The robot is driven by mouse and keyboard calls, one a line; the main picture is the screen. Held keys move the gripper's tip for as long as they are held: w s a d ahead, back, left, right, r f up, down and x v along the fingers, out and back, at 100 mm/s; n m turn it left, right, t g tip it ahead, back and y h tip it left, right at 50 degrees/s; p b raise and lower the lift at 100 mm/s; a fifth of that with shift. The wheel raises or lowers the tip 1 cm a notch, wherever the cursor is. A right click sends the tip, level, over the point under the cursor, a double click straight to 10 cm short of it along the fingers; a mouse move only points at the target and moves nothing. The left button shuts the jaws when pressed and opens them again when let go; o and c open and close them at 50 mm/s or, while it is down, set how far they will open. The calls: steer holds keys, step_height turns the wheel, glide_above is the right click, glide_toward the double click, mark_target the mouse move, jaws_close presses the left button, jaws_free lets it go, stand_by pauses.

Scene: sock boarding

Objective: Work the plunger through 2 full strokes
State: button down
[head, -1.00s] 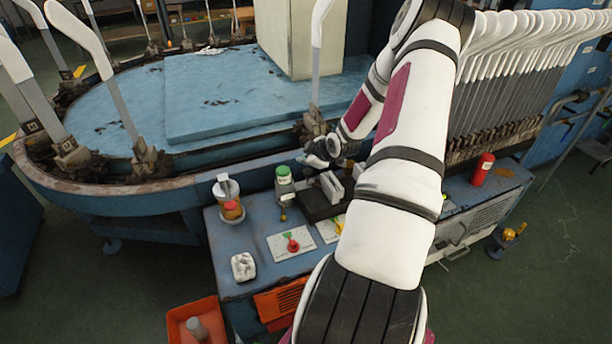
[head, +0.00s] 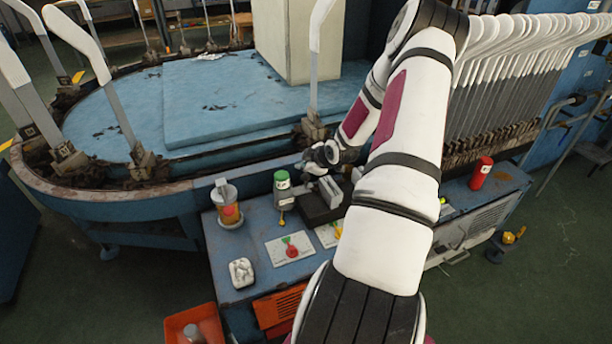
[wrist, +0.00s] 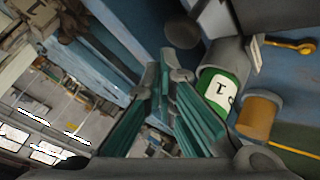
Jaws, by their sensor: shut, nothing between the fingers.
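A small amber-bodied pot with a grey upright top (head: 226,207) stands at the table's back left in the head view; its top looks like the plunger. A green-capped grey cylinder (head: 282,182) with a white label stands to its right. In the wrist view the green cap (wrist: 222,92) and an amber cylinder (wrist: 259,116) lie right of my gripper (wrist: 165,62). Its teal fingers meet at the tips, shut and empty. In the head view my gripper (head: 312,162) is small, behind and right of the green cap, apart from the pot.
A red cylinder (head: 481,173) stands at the right. The blue carousel (head: 190,110) with upright boards lies behind; an orange bin (head: 195,325) stands in front.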

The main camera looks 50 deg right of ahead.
mark_target(304, 177)
steer(key=shift+f, duration=0.15)
stand_by(0.4)
steer(key=shift+f, duration=0.3)
steer(key=shift+f+b, duration=1.05)
steer(key=shift+f, duration=0.3)
stand_by(1.4)
steer(key=shift+r, duration=0.1)
steer(key=shift+r+p, duration=1.35)
steer(key=shift+r, duration=0.35)
steer(key=shift+r+p, duration=1.95)
steer(key=shift+r, duration=0.55)
